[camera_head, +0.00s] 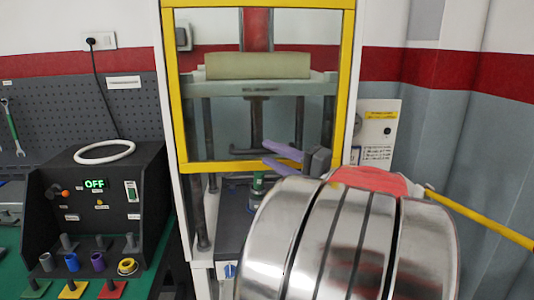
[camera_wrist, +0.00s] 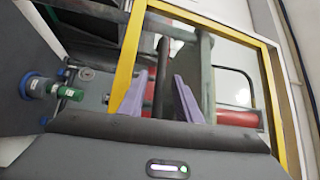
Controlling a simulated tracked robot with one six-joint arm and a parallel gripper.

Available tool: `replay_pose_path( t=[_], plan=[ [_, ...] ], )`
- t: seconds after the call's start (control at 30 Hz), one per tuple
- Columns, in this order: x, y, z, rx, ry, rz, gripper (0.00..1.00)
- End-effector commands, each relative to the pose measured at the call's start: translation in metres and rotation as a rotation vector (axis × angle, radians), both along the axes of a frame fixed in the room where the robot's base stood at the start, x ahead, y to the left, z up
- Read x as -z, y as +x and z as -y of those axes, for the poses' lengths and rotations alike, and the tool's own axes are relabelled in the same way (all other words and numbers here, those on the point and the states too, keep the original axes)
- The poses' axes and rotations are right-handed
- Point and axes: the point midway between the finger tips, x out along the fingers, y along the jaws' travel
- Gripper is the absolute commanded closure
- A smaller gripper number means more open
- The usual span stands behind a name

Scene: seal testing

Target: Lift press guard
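The press guard (camera_head: 174,95) is a yellow frame around a clear panel, upright across the front of the press. Its lower bar (camera_head: 218,166) runs level in the head view; in the wrist view the guard frame (camera_wrist: 125,65) appears turned, with one bar at the left. My gripper (camera_head: 268,153) has two purple fingers, spread apart with nothing held between them. It is at the right half of the lower bar. In the wrist view my gripper (camera_wrist: 160,75) has one finger overlapping the yellow bar. I cannot tell whether they touch.
The press (camera_head: 257,88) stands behind the guard. A green fitting (camera_wrist: 69,93) lies below the guard, left in the wrist view. At left, a black control box (camera_head: 98,195) reads OFF, with a white ring (camera_head: 104,152) on top and several coloured pieces in front.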

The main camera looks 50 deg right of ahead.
Motion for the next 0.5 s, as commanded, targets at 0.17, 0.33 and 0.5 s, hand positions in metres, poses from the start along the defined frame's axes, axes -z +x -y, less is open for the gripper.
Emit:
replay_pose_path(
  t=[0.17,0.33,0.5],
  plan=[
    [0.003,-0.026,-0.001,0.003,0.000,0.000,0.69],
    [0.007,-0.049,-0.002,0.003,-0.001,0.000,0.69],
    [0.010,-0.072,-0.003,0.003,0.000,0.000,0.69]
  ],
)
